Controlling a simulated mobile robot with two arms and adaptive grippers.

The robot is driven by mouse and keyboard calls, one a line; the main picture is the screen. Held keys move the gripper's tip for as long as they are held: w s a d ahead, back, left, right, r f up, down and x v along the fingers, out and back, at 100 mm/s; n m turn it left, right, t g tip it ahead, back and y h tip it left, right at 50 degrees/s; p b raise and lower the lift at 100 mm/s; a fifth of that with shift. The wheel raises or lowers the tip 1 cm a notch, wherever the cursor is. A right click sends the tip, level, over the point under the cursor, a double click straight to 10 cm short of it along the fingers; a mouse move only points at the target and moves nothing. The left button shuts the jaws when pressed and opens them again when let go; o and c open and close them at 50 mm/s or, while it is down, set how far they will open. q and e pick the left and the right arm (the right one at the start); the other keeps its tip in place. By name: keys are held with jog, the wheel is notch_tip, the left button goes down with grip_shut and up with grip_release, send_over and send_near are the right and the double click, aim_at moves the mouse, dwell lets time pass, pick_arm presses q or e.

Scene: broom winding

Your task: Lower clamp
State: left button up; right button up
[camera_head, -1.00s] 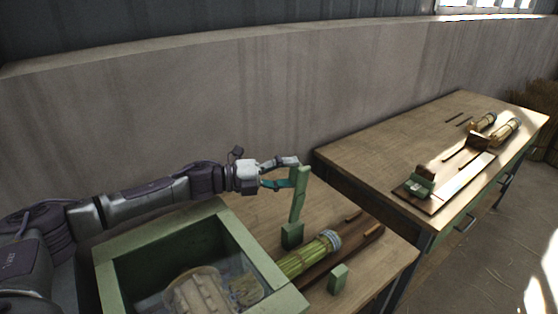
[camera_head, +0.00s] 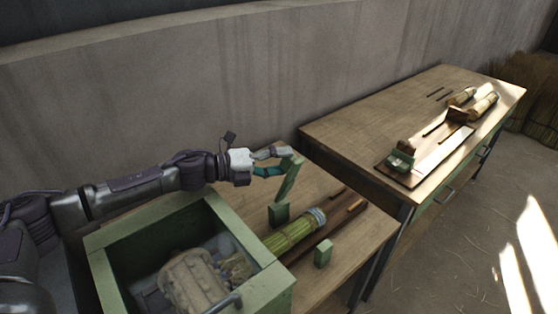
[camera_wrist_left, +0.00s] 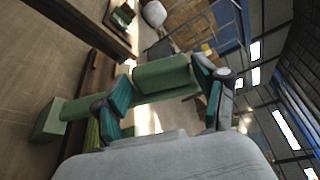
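The clamp is a green lever (camera_head: 287,181) rising from a green block (camera_head: 279,213) on the near table. The lever tilts, its top leaning to the right. My left gripper (camera_head: 280,160) is at the lever's top end. In the left wrist view its teal fingers (camera_wrist_left: 162,78) sit on both sides of the lever's green end piece (camera_wrist_left: 161,71) and look closed on it. A bundle of green stalks (camera_head: 295,232) with a pale blue band lies beside the clamp, below the raised lever. A second green block (camera_head: 323,253) stands on the bundle's other side. My right gripper is out of view.
A second table (camera_head: 350,125) on the right carries a board with tools and bound bundles. A concrete wall (camera_head: 200,90) runs behind.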

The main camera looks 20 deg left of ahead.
pick_arm(q)
jog(key=shift+o, duration=0.7)
jog(key=shift+a, duration=0.1)
jog(key=v, duration=1.2)
jog(key=shift+s, duration=0.1)
